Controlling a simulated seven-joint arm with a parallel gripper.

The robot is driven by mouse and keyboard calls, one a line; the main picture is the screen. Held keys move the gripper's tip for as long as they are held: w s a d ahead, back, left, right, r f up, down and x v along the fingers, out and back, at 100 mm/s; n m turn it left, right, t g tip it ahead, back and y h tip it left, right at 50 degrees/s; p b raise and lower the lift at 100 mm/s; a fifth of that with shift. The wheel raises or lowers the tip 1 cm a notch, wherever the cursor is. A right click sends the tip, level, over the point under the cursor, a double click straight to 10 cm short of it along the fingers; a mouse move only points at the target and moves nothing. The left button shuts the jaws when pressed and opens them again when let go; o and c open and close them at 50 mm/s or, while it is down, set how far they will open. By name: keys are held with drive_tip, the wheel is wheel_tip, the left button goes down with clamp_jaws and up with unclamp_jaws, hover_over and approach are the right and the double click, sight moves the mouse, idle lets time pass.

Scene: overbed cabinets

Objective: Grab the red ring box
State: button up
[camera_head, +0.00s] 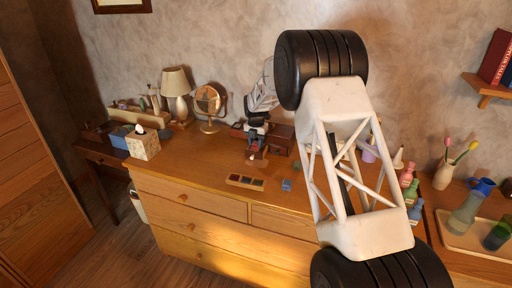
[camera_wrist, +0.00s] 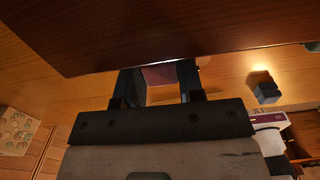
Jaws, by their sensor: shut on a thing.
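My gripper (camera_head: 256,153) is over the dresser top, near the wall side, in front of a dark brown wooden box. In the wrist view my gripper (camera_wrist: 160,85) has its two dark fingers on either side of a dull red block, the red ring box (camera_wrist: 160,76), and is shut on it. The ring box's upper part is hidden by a large dark wooden panel close to the camera. In the head view the ring box is small and mostly hidden by the gripper.
The dark wooden box (camera_head: 281,138) stands close behind my gripper. A small blue box (camera_head: 287,185) and a shallow compartment tray (camera_head: 245,182) lie nearer the dresser's front. A round mirror (camera_head: 208,101), lamp (camera_head: 175,83) and tissue box (camera_head: 142,145) stand left. Bottles (camera_head: 410,190) stand right.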

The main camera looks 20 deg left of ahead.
drive_tip(key=shift+s+d+r, duration=0.15)
drive_tip(key=shift+s+r, duration=0.05)
drive_tip(key=shift+r, duration=0.15)
drive_tip(key=s+d+r, duration=0.1)
drive_tip(key=s+d, duration=0.6)
drive_tip(key=s, duration=0.6)
drive_tip(key=shift+s+d+r, duration=0.15)
drive_tip(key=shift+s+d, duration=0.05)
drive_tip(key=shift+d, duration=0.2)
